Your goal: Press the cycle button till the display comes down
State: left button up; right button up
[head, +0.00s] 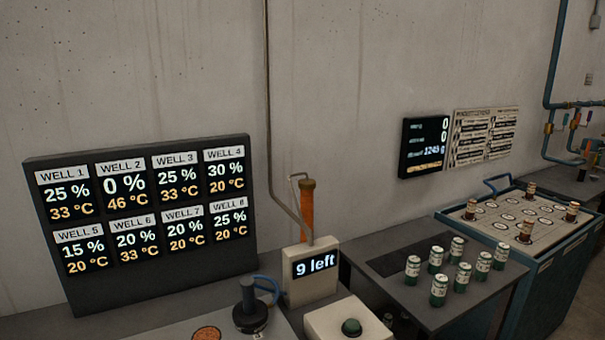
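A round dark green button (351,327) sits on a beige box at the bottom edge of the head view; the box is partly cut off. Behind it stands a beige unit with a small display (316,268) reading "9 left". I cannot read any label on the button. Neither of my grippers is in view, and nothing is seen touching the button.
A large dark panel (145,215) lists wells 1 to 8 with percentages and temperatures. Several green-and-white cans (438,290) stand on a grey bench at right. A blue-framed tray table (455,216) with several cans lies beyond.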

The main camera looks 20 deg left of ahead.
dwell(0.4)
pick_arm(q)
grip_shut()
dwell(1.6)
